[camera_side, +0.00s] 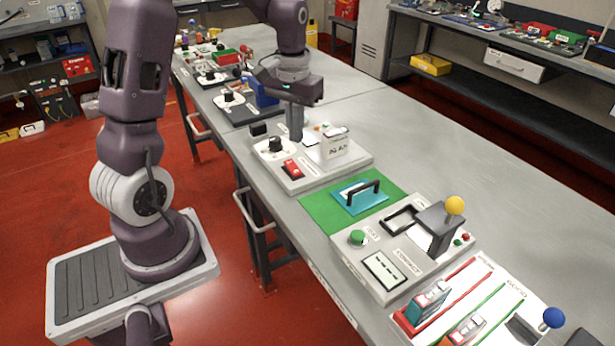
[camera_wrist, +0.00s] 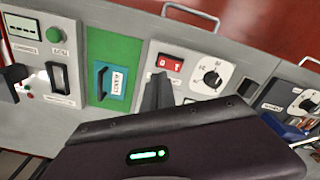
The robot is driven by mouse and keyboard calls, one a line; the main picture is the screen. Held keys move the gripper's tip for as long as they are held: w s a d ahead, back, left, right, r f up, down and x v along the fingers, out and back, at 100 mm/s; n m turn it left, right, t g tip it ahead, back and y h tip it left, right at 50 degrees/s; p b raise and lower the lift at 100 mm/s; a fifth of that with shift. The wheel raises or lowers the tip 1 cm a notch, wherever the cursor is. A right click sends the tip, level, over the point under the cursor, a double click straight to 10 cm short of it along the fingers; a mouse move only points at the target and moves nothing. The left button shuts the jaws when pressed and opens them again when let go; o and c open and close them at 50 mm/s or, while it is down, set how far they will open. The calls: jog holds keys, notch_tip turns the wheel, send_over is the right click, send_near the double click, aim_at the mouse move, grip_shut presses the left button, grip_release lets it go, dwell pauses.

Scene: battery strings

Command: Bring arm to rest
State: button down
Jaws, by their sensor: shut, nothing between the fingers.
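My gripper (camera_side: 296,124) points down over the far part of the white station with a black dial (camera_side: 275,144) and a red switch (camera_side: 291,169). Its fingers are together with nothing between them. In the wrist view the gripper (camera_wrist: 158,90) shows beside the red switch (camera_wrist: 169,64) and the dial (camera_wrist: 211,76). I cannot tell whether the fingertips touch the station. A white labelled box (camera_side: 334,147) stands on the same station, to the right of the fingers in the side view.
Nearer the side camera lie a teal block with a black handle (camera_side: 359,197) on a green mat (camera_side: 318,212), a station with a yellow-knobbed lever (camera_side: 455,205), and a panel with red and green lines (camera_side: 486,290). A blue bin (camera_side: 264,95) stands behind my gripper. The table's right side is clear.

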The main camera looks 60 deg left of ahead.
jog(key=s+d+r+m+t, duration=0.2)
jog(key=s+d+r, duration=0.2)
jog(key=d+r, duration=0.4)
jog(key=s+d+r+m+t, duration=0.3)
jog(key=s+d, duration=0.6)
jog(key=s, duration=0.5)
jog(key=shift+r+m, duration=0.3)
jog(key=shift+r, duration=0.15)
